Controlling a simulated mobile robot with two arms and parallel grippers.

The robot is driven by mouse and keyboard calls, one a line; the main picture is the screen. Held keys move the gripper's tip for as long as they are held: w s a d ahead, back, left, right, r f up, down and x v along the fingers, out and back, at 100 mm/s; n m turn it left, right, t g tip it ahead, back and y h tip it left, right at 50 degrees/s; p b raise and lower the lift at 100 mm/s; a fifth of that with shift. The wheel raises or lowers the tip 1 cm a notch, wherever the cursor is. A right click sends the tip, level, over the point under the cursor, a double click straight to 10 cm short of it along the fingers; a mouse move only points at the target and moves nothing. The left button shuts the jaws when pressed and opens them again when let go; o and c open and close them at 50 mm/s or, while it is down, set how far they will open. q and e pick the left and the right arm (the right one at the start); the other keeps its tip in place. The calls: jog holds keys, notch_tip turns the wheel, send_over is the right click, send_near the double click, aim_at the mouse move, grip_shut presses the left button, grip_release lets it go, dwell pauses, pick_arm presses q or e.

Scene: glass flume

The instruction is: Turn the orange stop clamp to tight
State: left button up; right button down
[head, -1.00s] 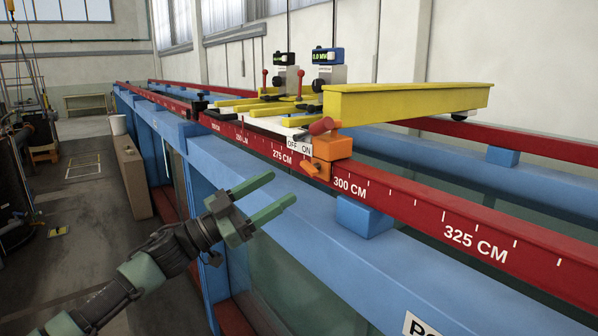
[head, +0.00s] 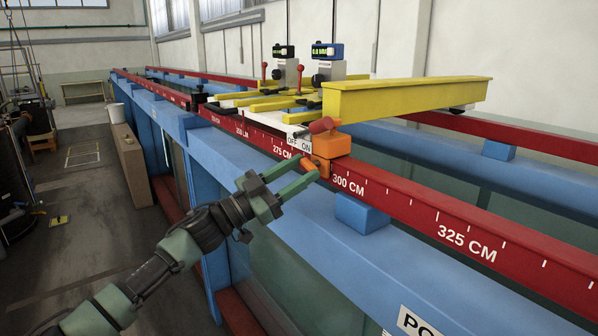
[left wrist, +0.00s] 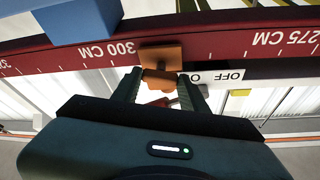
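The orange stop clamp (head: 331,143) sits on the red rail at the 300 CM mark, beside the white OFF/ON label (head: 298,140). In the left wrist view the clamp (left wrist: 160,55) is straight ahead. My left gripper (head: 305,171) has its green fingers apart, one on each side of the handle. In the left wrist view the handle (left wrist: 159,78) lies between the fingertips; I cannot tell whether they touch it. My right gripper is not in view.
The red rail (head: 440,215) runs along the blue flume frame (head: 290,255), with a blue block (head: 361,214) below it. A yellow beam (head: 400,98) and a carriage with gauges (head: 327,52) stand behind the clamp. The floor at left is mostly clear.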

pick_arm(q)
jog(key=shift+c, duration=0.5)
jog(key=shift+m, duration=0.3)
jog(key=m+g+b, duration=0.1)
jog(key=m+g, duration=0.1)
jog(key=m, duration=0.1)
jog(key=shift+w+h+b, duration=0.15)
jog(key=shift+h+b, duration=0.15)
jog(key=m+g+b, duration=0.1)
jog(key=m, duration=0.2)
jog(key=m+g, duration=0.1)
jog(key=m, duration=0.3)
jog(key=shift+w+a+r+g+b, duration=0.1)
jog(key=shift+a+r+g+b, duration=0.1)
jog(key=shift+g+b, duration=0.2)
jog(key=m, duration=0.2)
jog(key=m+g+y, duration=0.1)
jog(key=m, duration=0.1)
jog(key=shift+r+y, duration=0.2)
jog(key=shift+y, duration=0.1)
jog(key=shift+r+m+g+y, duration=0.15)
jog(key=shift+m+y, duration=0.3)
jog(key=shift+m, duration=0.7)
jog(key=shift+m+g+y, duration=0.25)
jog(key=shift+m+y, duration=0.2)
jog(key=shift+m, duration=0.7)
jog(key=o, duration=1.4)
jog(key=shift+d, duration=0.1)
